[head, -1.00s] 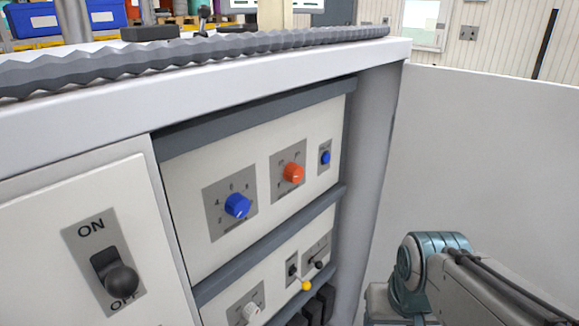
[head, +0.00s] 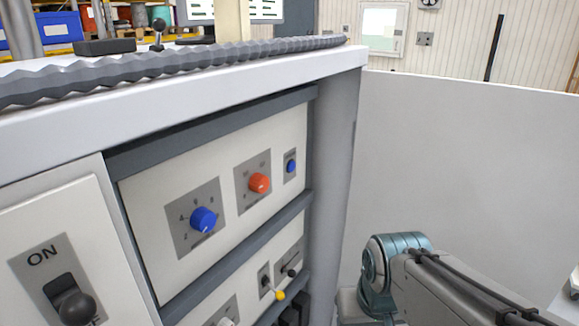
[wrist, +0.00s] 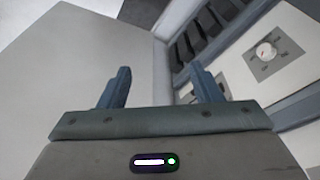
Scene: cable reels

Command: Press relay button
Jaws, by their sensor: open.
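A small blue push button (head: 291,166) sits on a grey plate at the right end of the cabinet's upper control panel (head: 150,205); its label is too small to read, so I cannot tell whether it is the relay button. Left of it are an orange-red knob (head: 259,183) and a larger blue knob (head: 203,219). My gripper (wrist: 160,85) shows in the wrist view, its two blue-grey fingers apart with nothing between them. It points past the lower part of the cabinet. The blue button is not in the wrist view.
Below are a yellow-tipped lever (head: 280,295), a black-knobbed lever (head: 291,272) and a white dial (wrist: 264,51). A black ON switch (head: 72,303) is at lower left. A ribbed grey cable (head: 180,60) lies along the cabinet top. A pale wall (head: 460,150) stands right.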

